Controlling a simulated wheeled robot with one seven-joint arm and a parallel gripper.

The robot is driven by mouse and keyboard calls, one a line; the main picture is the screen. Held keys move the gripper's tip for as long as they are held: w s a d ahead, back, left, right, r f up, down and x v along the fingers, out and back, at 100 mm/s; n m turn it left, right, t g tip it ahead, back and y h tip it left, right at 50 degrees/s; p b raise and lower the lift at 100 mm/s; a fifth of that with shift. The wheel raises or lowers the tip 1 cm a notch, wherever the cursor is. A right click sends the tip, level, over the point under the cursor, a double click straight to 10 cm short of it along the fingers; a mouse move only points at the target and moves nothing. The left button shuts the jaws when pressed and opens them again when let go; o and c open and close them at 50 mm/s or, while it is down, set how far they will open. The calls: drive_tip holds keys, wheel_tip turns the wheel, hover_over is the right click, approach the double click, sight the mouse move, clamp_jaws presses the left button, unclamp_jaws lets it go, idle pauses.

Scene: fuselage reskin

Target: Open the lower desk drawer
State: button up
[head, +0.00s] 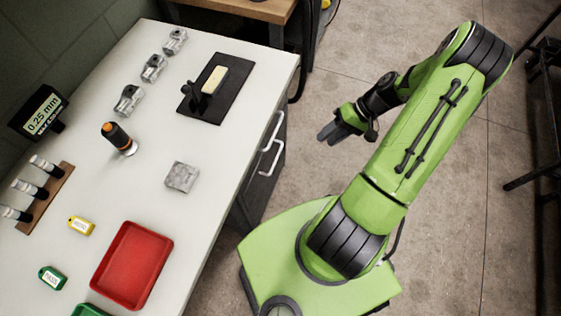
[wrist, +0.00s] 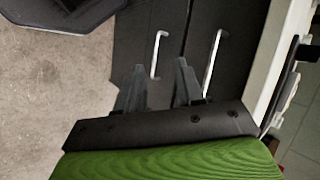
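The desk's drawer front is dark with two white bar handles. The lower drawer handle (head: 273,160) shows below the upper drawer handle (head: 272,130) in the head view. In the wrist view, which is turned sideways, the lower handle (wrist: 156,55) is left of the upper handle (wrist: 212,62), farther from the white desktop edge. My gripper (head: 323,136) is in the air right of the desk, apart from the handles. In the wrist view my gripper (wrist: 160,66) is open and empty, with the lower handle ahead between its fingers. The drawers look closed.
The white desktop (head: 215,150) carries a red tray (head: 132,265), a grey block (head: 182,177), a black mat (head: 234,92) and several small tools. A wooden bench (head: 245,8) stands at the back. The floor (head: 330,90) around my gripper is clear.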

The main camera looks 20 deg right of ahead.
wheel_tip(320, 180, down, 19)
drive_tip(key=s+m+t+y+b, duration=0.25)
drive_tip(key=m+t+b, duration=0.3)
drive_tip(key=t, duration=0.45)
drive_tip(key=p+x, duration=0.2)
drive_tip(key=x, duration=1.4)
drive_tip(key=shift+w+a, duration=0.2)
drive_tip(key=shift+w, duration=0.05)
clamp_jaws()
